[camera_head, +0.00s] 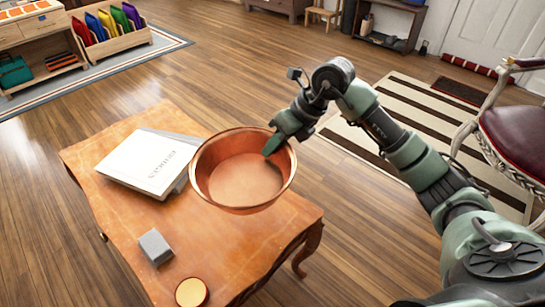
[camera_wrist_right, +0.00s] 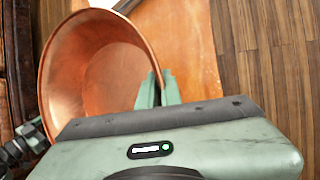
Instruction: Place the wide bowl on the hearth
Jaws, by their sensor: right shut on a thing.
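The wide bowl (camera_head: 240,180) is copper-coloured and round with a flared rim. In the head view it is upright over the wooden table, and I cannot tell whether it touches the top. My right gripper (camera_head: 273,144) is shut on the bowl's far right rim. In the right wrist view the bowl (camera_wrist_right: 95,65) fills the upper left, and the gripper's green fingers (camera_wrist_right: 158,90) pinch its wall. The hearth does not show in either view.
The wooden table (camera_head: 115,215) carries a white book (camera_head: 150,163), a grey block (camera_head: 155,247) and a small round golden item (camera_head: 191,292). A red-seated chair (camera_head: 515,115) stands at right on a striped rug (camera_head: 400,95). Wooden floor lies open behind the table.

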